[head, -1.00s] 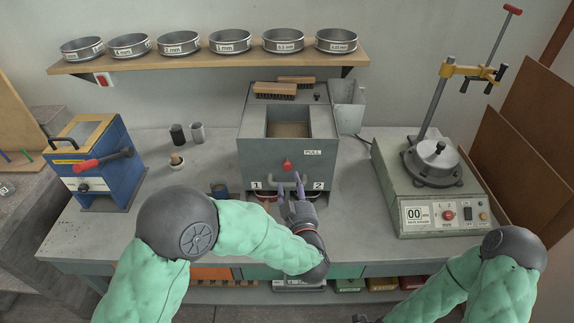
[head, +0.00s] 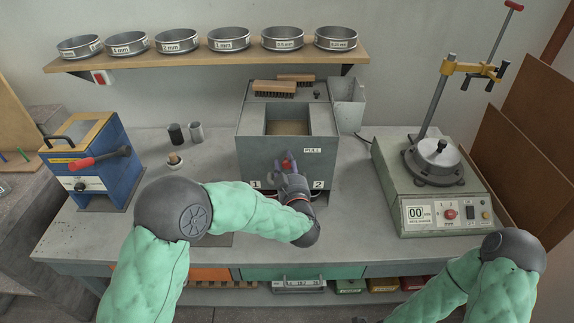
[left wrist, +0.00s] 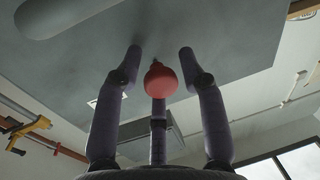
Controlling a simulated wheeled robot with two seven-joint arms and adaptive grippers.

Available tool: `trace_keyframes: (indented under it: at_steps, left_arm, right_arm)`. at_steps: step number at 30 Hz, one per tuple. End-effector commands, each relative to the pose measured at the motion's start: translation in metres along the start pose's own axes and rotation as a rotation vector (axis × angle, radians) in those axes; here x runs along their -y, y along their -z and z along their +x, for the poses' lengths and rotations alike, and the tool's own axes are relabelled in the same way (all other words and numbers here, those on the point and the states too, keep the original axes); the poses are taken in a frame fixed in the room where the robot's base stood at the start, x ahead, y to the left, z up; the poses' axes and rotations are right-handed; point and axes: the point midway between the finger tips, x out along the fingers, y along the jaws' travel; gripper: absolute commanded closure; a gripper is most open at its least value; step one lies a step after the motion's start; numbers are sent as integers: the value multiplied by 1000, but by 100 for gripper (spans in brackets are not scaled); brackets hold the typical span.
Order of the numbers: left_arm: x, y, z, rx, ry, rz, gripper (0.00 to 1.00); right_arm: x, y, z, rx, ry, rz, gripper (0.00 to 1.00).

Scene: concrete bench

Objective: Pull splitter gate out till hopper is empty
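The grey splitter (head: 252,150) stands at the middle back of the bench. Its square hopper opening shows tan material (head: 288,128) inside. A red gate knob (left wrist: 163,80) is on its front face, below the PULL label (head: 313,150). My left gripper (head: 287,166) is in front of the knob and partly hides it in the head view. In the left wrist view its purple fingers (left wrist: 163,75) are spread, two at the sides of the knob and one below it. I see gaps at the sides; contact with the lower finger is unclear. My right gripper is not visible.
A blue machine with a red handle (head: 95,162) stands at the left. A beige machine with a tall post (head: 430,190) stands at the right. Brushes (head: 274,88) lie on the splitter's top. Several sieves line the shelf (head: 210,58) above.

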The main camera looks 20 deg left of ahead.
Motion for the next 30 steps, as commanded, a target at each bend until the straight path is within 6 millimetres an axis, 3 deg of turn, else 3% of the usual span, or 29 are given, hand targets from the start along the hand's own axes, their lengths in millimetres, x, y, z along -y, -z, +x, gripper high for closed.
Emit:
trace_keyframes:
  at_steps: [1,3,11,18,26,27,30]
  left_arm:
    - [0,0,0,0,0,0,83]
    - [0,0,0,1,0,0,100]
    - [1,-1,-7,5,-1,2,100]
    - [7,-1,-44,8,-2,3,100]
    - [9,-3,-47,9,0,4,100]
    - [9,-4,-47,10,0,5,70]
    - [9,-4,-47,10,0,5,49]
  right_arm:
    - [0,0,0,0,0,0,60]
    - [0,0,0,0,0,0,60]
    - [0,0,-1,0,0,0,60]
    - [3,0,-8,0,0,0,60]
    - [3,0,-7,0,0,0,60]
    - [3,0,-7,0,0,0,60]
    - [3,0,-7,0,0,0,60]
